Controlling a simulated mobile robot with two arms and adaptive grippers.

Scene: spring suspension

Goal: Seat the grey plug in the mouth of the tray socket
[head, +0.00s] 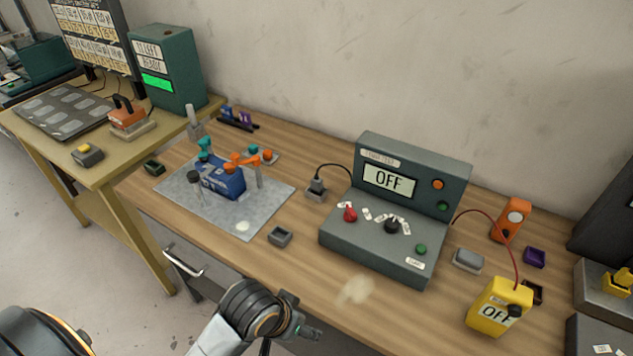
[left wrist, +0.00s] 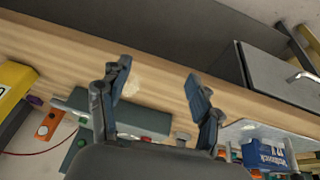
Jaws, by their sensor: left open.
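The dark grey plug (head: 316,185) stands on a small grey block (head: 316,196) left of the test box, with a black cord running from it to the box. A small grey socket (head: 280,236) with an open dark mouth sits on the bench in front of the metal mat; I take it for the tray socket. My left gripper (head: 299,318) is at the bench's front edge, well apart from both. In the left wrist view its two fingers (left wrist: 157,92) are spread and nothing is between them. My right gripper is not in view.
The green-grey test box (head: 342,237), reading OFF, stands right of the socket. The metal mat (head: 219,224) holds a blue battery (head: 222,181) with orange and teal clamps. A yellow meter (head: 497,308) stands at the right. The front strip of bench is mostly clear.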

